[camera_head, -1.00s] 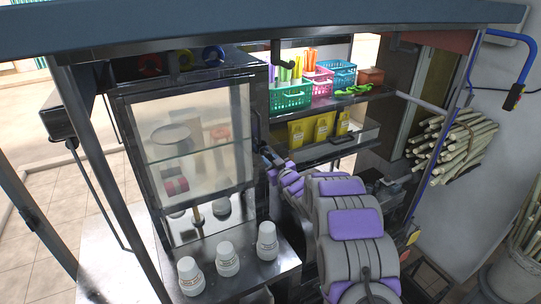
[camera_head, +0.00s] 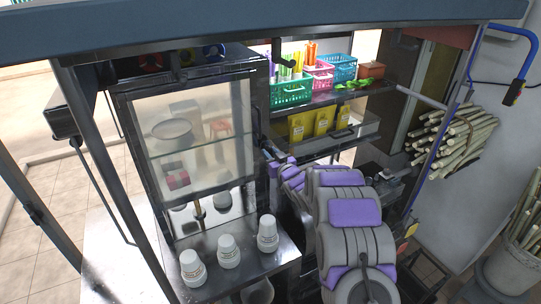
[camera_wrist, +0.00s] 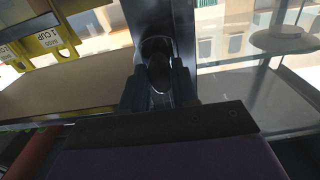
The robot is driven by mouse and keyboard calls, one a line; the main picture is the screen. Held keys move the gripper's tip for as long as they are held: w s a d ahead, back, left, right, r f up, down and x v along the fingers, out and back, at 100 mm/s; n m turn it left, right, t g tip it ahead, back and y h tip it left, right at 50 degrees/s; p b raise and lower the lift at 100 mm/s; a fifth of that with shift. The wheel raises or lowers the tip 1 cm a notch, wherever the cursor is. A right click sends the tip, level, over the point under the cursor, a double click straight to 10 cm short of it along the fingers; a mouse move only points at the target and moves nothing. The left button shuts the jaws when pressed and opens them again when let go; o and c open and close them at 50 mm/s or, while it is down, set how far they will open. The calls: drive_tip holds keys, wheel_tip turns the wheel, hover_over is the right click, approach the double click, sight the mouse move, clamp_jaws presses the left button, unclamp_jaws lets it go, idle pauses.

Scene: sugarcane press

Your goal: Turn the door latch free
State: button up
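The glass door (camera_head: 195,125) of the metal cabinet is closed in the head view. My gripper (camera_head: 268,150) is at the cabinet's right front edge, small and partly hidden by my purple and grey arm. In the wrist view, a dark rounded piece, apparently the latch (camera_wrist: 159,68), stands against the metal door post (camera_wrist: 182,30). The two dark fingers of my gripper (camera_wrist: 158,88) are apart, one on each side of this piece. I cannot tell whether they touch it. The latch is too small to make out in the head view.
Several white cups (camera_head: 228,252) stand on the metal counter below the door. Shelves right of the cabinet hold a green basket (camera_head: 291,93) and yellow packets (camera_head: 320,122). Sugarcane stalks (camera_head: 455,138) hang at the right wall. A roof edge runs overhead.

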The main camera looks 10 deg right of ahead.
drive_tip(key=o, duration=0.4)
drive_tip(key=shift+w+f, duration=0.1)
drive_tip(key=b+v, duration=0.2)
drive_tip(key=v, duration=1.5)
drive_tip(key=shift+s, duration=0.25)
